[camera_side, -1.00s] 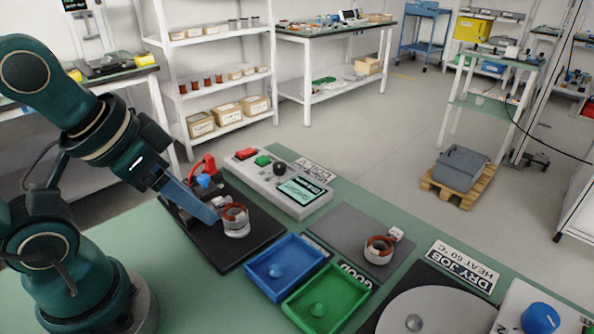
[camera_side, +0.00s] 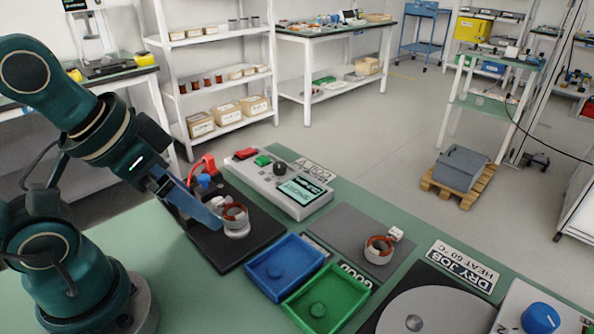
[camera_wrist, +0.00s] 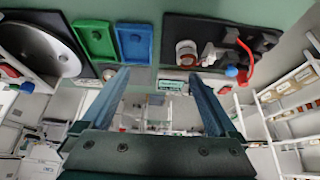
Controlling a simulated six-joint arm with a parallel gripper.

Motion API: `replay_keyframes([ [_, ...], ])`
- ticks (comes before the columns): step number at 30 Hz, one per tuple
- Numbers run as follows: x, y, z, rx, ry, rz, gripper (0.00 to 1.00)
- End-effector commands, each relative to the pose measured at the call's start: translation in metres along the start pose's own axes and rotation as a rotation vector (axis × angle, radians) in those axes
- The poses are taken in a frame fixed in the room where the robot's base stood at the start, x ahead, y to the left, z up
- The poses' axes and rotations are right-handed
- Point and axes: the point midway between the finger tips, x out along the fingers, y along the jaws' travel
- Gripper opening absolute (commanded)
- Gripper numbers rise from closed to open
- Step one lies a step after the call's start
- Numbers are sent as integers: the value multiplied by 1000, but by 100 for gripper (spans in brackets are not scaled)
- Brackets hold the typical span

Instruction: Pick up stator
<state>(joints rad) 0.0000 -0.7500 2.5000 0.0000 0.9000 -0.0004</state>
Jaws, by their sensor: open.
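One stator (camera_side: 235,217), a white ring with copper-red windings, sits upright on a pale round seat on the black test fixture (camera_side: 232,259). It also shows in the wrist view (camera_wrist: 186,50). A second stator (camera_side: 379,249) rests on the grey mat (camera_side: 343,222), to the right. My gripper (camera_side: 216,222) has its blue fingers just left of the first stator in the side view, their tips close to it; I cannot tell whether they touch. In the wrist view my gripper (camera_wrist: 157,76) has its two fingers wide apart with nothing between them.
A red clamp (camera_side: 205,165) with a blue knob stands behind the fingers on the fixture. The tester box (camera_side: 279,182) is behind. A blue tray (camera_side: 284,267) and a green tray (camera_side: 325,299) lie in front right. A grey turntable (camera_side: 440,311) is at the front.

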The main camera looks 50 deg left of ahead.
Motion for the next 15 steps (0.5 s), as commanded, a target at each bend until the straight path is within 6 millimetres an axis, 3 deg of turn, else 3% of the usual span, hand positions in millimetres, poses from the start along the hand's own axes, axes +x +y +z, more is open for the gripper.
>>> replay_keyframes([
  [3,-1,0,-2,-36,3,0,94],
  [8,-4,-3,-24,-158,-14,-10,94],
  [15,22,-21,-56,-369,-149,-60,94],
])
